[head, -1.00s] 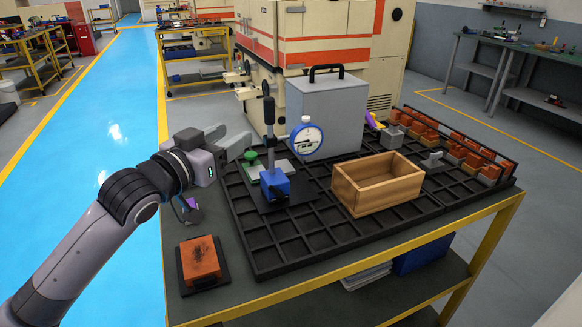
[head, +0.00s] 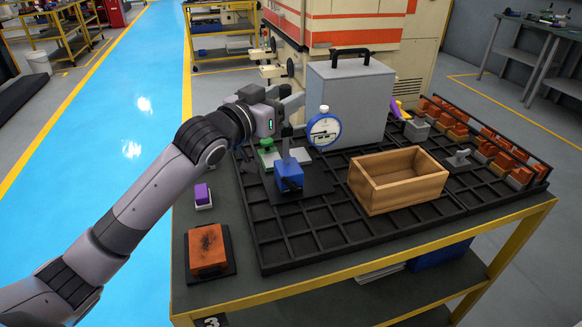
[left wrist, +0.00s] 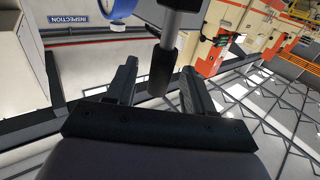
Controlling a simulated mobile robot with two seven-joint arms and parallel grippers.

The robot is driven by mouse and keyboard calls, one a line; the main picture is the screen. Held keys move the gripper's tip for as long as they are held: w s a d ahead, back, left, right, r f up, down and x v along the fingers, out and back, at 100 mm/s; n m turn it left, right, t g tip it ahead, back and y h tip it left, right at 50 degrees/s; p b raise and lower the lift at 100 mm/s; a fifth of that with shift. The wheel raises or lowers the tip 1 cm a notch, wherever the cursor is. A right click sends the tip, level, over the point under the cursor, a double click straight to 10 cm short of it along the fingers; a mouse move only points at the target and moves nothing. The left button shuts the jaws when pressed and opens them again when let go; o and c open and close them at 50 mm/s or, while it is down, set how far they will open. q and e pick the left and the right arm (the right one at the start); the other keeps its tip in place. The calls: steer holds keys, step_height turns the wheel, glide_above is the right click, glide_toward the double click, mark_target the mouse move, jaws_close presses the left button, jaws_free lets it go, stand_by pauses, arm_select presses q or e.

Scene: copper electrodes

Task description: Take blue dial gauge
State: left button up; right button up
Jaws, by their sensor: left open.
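The blue dial gauge (head: 324,130), with a white face and blue rim, is held up beside a dark post on a stand with a blue base block (head: 289,175). Part of its blue rim (left wrist: 118,8) shows at the top of the left wrist view. My left gripper (head: 291,100) is open and empty at the upper part of the post, left of the gauge. In the left wrist view a dark post (left wrist: 163,68) appears between or just beyond its open fingers; contact cannot be told. My right gripper is not seen.
A grey case (head: 346,100) stands behind the gauge. A wooden box (head: 397,188) stands at its front right on the black grid tray (head: 290,240). Copper blocks (head: 497,154) line the right side. An orange block (head: 207,247) and a purple object (head: 202,194) sit front left.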

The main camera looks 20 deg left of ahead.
arm_select(q)
steer(key=shift+w+d, duration=0.2)
steer(key=shift+w, duration=0.25)
jaws_close()
stand_by(1.1)
steer(key=shift+r, duration=0.25)
